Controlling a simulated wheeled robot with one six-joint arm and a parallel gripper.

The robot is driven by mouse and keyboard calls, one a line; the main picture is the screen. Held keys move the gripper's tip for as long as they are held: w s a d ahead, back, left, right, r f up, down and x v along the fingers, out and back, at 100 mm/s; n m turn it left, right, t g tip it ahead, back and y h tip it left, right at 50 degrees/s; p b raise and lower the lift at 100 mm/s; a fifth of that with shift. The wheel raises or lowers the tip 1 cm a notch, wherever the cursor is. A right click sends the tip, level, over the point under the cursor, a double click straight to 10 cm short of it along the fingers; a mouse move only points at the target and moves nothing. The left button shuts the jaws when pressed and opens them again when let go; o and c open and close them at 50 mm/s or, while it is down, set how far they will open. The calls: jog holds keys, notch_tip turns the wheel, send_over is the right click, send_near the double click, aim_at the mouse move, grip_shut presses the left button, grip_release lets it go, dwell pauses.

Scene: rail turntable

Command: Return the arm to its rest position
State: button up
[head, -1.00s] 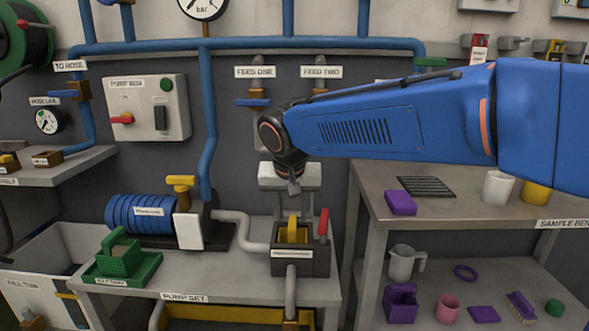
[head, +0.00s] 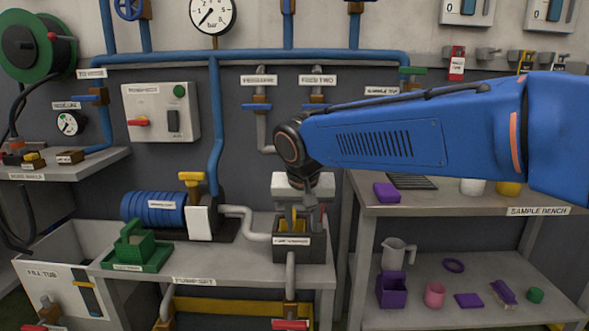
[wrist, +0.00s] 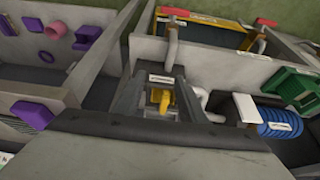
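My blue arm reaches in from the right in the head view. I see no object clearly held.
The pump set bench (head: 215,268) with a blue motor (head: 152,208) and green tray (head: 140,258) lies below and left. The sample bench (head: 440,202) stands right, under the arm, with cups on top and purple items below. Blue pipes and gauges line the wall behind.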

jog(key=s+d+f, duration=0.1)
jog(key=s+d, duration=0.5)
jog(key=d, duration=0.3)
jog(key=s+d+f, duration=0.2)
jog(key=s+d, duration=0.3)
jog(key=d, duration=0.5)
jog(key=s+d+f, duration=0.4)
jog(key=s, duration=0.3)
jog(key=s+d+f, duration=0.4)
jog(key=s, duration=0.2)
jog(key=shift+s, duration=0.4)
